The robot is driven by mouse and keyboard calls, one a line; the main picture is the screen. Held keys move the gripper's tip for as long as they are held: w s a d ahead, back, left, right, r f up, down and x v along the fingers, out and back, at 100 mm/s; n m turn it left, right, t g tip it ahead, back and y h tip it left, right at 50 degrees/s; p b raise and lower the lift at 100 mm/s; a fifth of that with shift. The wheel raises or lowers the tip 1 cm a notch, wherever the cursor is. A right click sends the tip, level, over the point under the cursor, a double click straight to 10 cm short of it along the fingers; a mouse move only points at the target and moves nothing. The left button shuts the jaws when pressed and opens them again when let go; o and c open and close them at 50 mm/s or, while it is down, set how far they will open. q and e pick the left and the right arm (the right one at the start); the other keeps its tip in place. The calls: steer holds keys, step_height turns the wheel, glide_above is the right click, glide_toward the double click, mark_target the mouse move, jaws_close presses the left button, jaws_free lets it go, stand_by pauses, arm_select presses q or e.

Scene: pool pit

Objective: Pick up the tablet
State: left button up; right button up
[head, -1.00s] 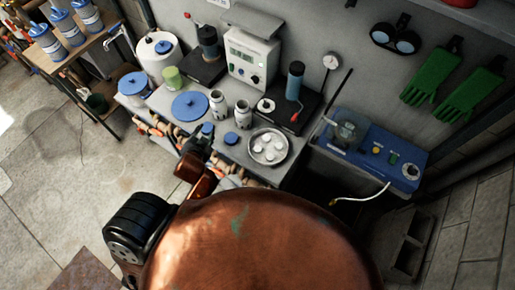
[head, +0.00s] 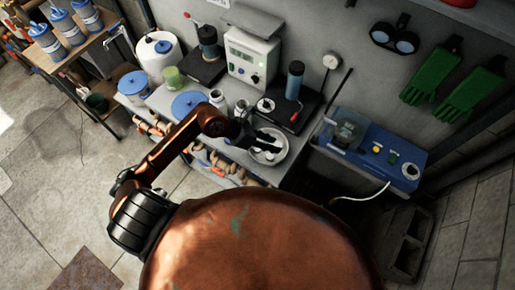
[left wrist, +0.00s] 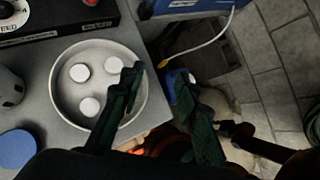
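Three white round tablets lie apart in a shallow round metal dish (left wrist: 140,105) on the bench; in the left wrist view they are an upper left tablet (left wrist: 79,72), an upper right tablet (left wrist: 113,65) and a lower tablet (left wrist: 89,106). The dish also shows in the head view (head: 286,153), partly covered by my left gripper (head: 268,139). In the left wrist view my left gripper (left wrist: 160,80) is open and empty, its dark green fingers spread. One finger overlaps the dish's right side; the other is past the bench edge. My right gripper is not in view.

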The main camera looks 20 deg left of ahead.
mark_target(255, 149)
arm_select(q)
steer(key=a+f+y, duration=0.1)
steer(key=a+f, duration=0.1)
steer(key=a, duration=0.1)
steer(key=a+f+g+y, duration=0.1)
steer(key=a+f+y, duration=0.1)
steer(key=a, duration=0.1)
steer(key=a+f+y, duration=0.1)
steer(key=a+f, duration=0.2)
steer(key=shift+w+m+g+y, duration=0.2)
steer(key=shift+m+g+y, duration=0.1)
steer(key=shift+y, duration=0.1)
steer(key=p+x, duration=0.1)
steer(key=x, duration=0.4)
steer(key=shift+f, duration=0.4)
steer(key=shift+c, duration=0.2)
steer(key=c, duration=0.6)
steer(key=shift+o, duration=0.2)
steer(key=shift+r, duration=0.15)
